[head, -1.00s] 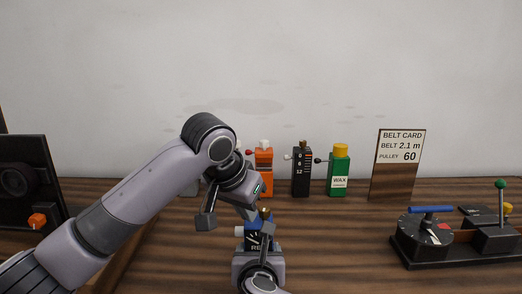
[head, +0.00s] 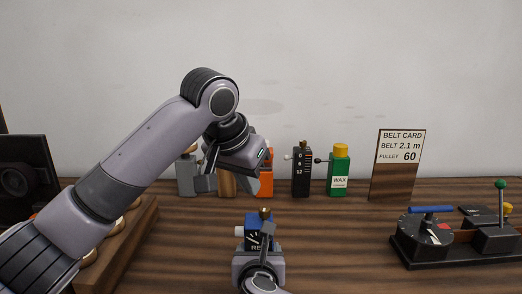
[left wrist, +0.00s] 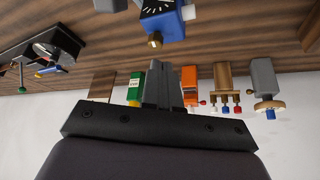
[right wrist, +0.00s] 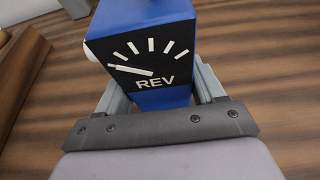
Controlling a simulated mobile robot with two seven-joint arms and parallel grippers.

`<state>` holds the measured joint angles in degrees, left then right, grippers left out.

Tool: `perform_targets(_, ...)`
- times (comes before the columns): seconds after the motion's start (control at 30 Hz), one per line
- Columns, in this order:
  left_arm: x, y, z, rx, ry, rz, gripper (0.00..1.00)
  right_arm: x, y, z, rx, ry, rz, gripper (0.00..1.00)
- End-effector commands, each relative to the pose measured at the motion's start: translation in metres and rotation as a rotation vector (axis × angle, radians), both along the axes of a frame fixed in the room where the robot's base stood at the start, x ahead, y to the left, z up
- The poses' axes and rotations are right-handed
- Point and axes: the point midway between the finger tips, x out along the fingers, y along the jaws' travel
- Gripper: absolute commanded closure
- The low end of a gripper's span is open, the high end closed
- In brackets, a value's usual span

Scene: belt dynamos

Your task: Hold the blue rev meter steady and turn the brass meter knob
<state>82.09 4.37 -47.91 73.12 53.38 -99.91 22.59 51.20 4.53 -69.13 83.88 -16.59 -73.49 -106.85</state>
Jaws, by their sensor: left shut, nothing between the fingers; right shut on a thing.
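The blue rev meter (head: 259,232) stands on the table at the front centre, its dark dial marked REV. The brass meter knob (head: 265,212) is on its top; it also shows in the left wrist view (left wrist: 155,41). My right gripper (head: 258,262) is shut on the meter, with one finger on each side in the right wrist view (right wrist: 152,100). There the white needle points left, near the lower end of the marks. My left gripper (left wrist: 163,80) is shut and empty, raised clear of the knob. Its fingertips are not clear in the head view.
A black device with a dial (head: 425,245) is at the right. A wooden tray (head: 130,238) is at the left.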

Motion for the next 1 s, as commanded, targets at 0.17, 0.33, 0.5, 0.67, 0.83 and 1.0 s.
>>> perform_targets(0.17, -0.004, -0.014, 0.007, 0.005, -0.004, 0.0, 1.0, -0.001, 0.0, -0.003, -0.001, 0.006, 0.0, 0.92)
perform_targets(0.33, -0.006, -0.019, 0.002, 0.002, 0.002, 0.004, 1.0, -0.001, 0.0, -0.003, 0.0, 0.006, 0.0, 0.92)
perform_targets(0.5, -0.007, -0.019, -0.017, 0.002, 0.004, 0.002, 1.0, -0.001, 0.0, -0.003, 0.0, 0.006, 0.0, 0.92)
perform_targets(0.67, -0.007, -0.019, -0.038, 0.002, 0.004, 0.003, 1.0, -0.001, 0.0, -0.003, 0.0, 0.006, 0.0, 0.92)
perform_targets(0.83, -0.006, -0.02, -0.054, 0.001, 0.003, 0.003, 1.0, -0.001, 0.0, -0.003, 0.0, 0.006, 0.0, 0.92)
perform_targets(1.0, -0.007, -0.02, -0.062, 0.002, 0.001, 0.003, 1.0, -0.001, 0.0, -0.003, 0.0, 0.006, 0.0, 0.92)
